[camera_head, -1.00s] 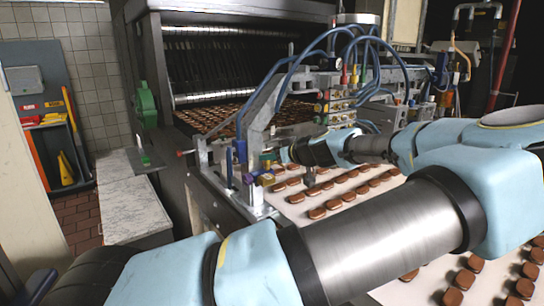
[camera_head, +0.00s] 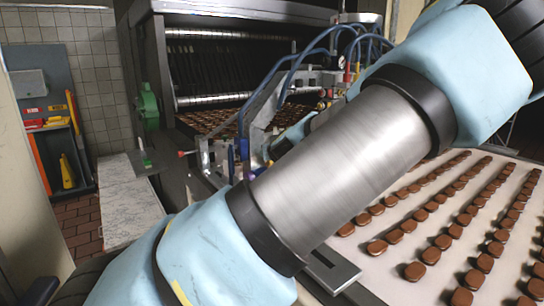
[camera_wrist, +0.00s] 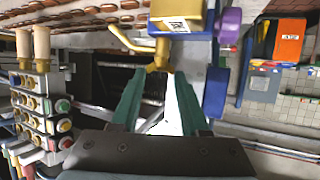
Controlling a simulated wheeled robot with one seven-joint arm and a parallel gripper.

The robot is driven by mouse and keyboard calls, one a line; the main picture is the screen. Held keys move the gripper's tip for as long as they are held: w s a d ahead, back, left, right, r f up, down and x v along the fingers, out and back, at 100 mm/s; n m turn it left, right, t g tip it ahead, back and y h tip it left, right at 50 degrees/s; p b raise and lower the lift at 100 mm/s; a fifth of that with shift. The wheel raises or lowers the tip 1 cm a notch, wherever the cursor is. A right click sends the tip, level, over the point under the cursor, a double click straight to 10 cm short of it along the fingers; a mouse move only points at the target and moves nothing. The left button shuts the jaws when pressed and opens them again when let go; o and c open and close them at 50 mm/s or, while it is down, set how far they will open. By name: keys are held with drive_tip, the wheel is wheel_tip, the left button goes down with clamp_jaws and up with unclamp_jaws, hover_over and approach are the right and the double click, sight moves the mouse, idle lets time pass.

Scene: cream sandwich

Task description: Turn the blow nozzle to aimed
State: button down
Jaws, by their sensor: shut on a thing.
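In the wrist view, the blow nozzle (camera_wrist: 159,56) is a small brass-yellow piece below a yellow block with a printed label (camera_wrist: 176,22). A bent yellow tube (camera_wrist: 128,40) runs beside it. My gripper (camera_wrist: 157,76) has two teal fingers that reach up to the nozzle and are shut on it at their tips. A pale gap shows between the fingers lower down. The exact nozzle angle is hard to tell. In the head view, my arm hides the nozzle and the fingertips.
A purple knob (camera_wrist: 230,25) and blue bracket (camera_wrist: 217,85) are close right of the fingers. A valve block with coloured buttons (camera_wrist: 45,110) stands left. In the head view, blue hoses (camera_head: 290,75) hang near my arm; a belt (camera_head: 400,268) carries rows of brown biscuits.

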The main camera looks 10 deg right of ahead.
drive_tip(key=shift+c, duration=2)
unclamp_jaws()
drive_tip(key=shift+y, duration=0.3)
